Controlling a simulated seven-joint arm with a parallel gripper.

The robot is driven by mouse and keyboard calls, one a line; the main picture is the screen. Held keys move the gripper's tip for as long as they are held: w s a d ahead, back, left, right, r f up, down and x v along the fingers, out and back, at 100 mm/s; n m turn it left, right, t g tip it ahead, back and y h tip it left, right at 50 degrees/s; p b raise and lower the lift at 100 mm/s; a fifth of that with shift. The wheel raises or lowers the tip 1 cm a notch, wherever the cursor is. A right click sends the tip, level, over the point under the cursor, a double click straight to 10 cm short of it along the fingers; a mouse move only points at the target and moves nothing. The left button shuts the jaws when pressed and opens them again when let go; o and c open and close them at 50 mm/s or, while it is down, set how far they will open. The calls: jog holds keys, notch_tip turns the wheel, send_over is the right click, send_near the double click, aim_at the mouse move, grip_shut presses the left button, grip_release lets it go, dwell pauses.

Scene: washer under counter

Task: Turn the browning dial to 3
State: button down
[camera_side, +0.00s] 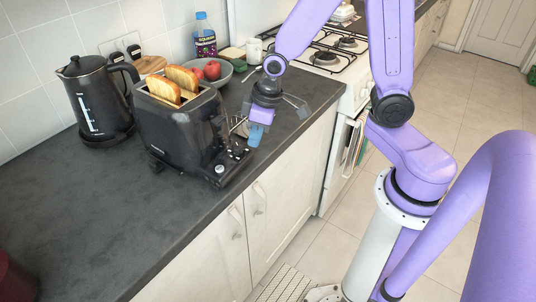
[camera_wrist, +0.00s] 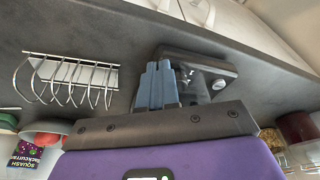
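The black toaster (camera_side: 180,132) stands on the dark counter with two slices of bread in its slots. Its control end, with small light marks (camera_side: 237,153), faces right toward the counter edge. The dial's setting is too small to read. My gripper (camera_side: 256,135) is just off this control end, pointing down, with no clear contact. In the wrist view the blue-grey fingers (camera_wrist: 158,85) are side by side, shut with nothing seen between them. They partly cover the toaster (camera_wrist: 195,62); a round knob-like part (camera_wrist: 218,84) shows right of them.
A wire rack (camera_wrist: 68,75) stands close to the gripper. A black kettle (camera_side: 95,100) is left of the toaster. A bowl with apples (camera_side: 211,70), a squash bottle (camera_side: 204,38) and the hob (camera_side: 325,58) are behind.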

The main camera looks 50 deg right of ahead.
notch_tip(320, 180, up, 6)
jog(key=shift+a+f, duration=0.15)
jog(key=shift+f, duration=0.05)
dwell(0.5)
jog(key=shift+w+a+f+n+g+y, duration=0.1)
jog(key=shift+a+f+n+g+y, duration=0.05)
jog(key=shift+f+n, duration=0.85)
jog(key=shift+s+a+f+n+g+y, duration=0.1)
jog(key=shift+f+n+g+y, duration=0.1)
jog(key=shift+f+n, duration=0.85)
jog(key=shift+w+a+f+n+g+y, duration=0.1)
jog(key=shift+a+f+n+g+y, duration=0.05)
jog(key=shift+f+n, duration=0.85)
jog(key=shift+w+r, duration=0.1)
